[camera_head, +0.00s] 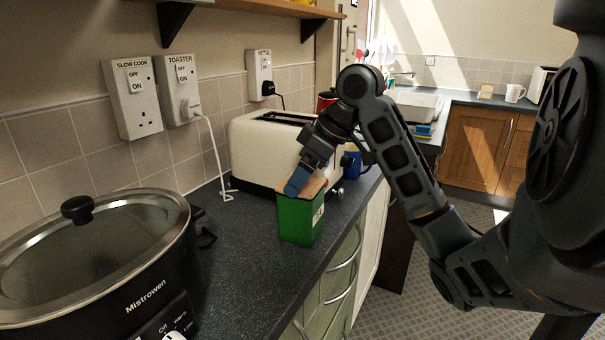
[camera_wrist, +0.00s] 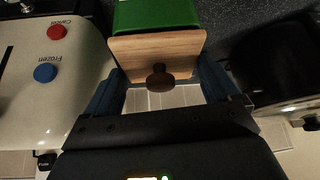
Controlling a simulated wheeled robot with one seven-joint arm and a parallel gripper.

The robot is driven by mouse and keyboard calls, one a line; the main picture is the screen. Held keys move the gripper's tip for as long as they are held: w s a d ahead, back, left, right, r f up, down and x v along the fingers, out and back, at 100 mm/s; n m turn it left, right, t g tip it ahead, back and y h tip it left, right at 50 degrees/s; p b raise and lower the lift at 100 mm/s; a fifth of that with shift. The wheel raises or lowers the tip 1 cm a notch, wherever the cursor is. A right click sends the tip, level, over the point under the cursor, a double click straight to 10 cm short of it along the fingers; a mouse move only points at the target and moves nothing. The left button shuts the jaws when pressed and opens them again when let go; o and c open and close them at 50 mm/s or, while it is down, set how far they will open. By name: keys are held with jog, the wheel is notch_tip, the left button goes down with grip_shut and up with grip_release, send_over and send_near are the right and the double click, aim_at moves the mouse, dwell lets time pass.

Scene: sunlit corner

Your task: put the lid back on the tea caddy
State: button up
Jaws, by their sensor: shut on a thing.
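The tea caddy (camera_head: 297,222) is a green box with a pale label, upright on the dark counter in front of the toaster. Its green side also shows at the top of the wrist view (camera_wrist: 155,14). The wooden lid (camera_head: 315,187) is at the caddy's top. In the wrist view the lid (camera_wrist: 185,48) has a dark round knob and lies between my fingers, covering the caddy's opening from sight. My gripper (camera_head: 298,181) is shut on the lid, with a blue finger on either side (camera_wrist: 163,78). I cannot tell whether the lid is fully seated or slightly raised.
The cream toaster (camera_head: 262,148) stands close behind the caddy. A black slow cooker (camera_head: 95,255) with a glass lid is at the front left. A blue mug (camera_head: 353,163) is just beyond the caddy. The counter between the slow cooker and the caddy (camera_head: 240,255) is clear.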

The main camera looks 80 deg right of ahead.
jog(key=shift+f, duration=0.1)
dwell(0.3)
jog(key=o, duration=0.8)
jog(key=shift+c, duration=0.2)
jog(key=shift+r+p, duration=3.55)
jog(key=shift+p, duration=0.05)
grip_shut()
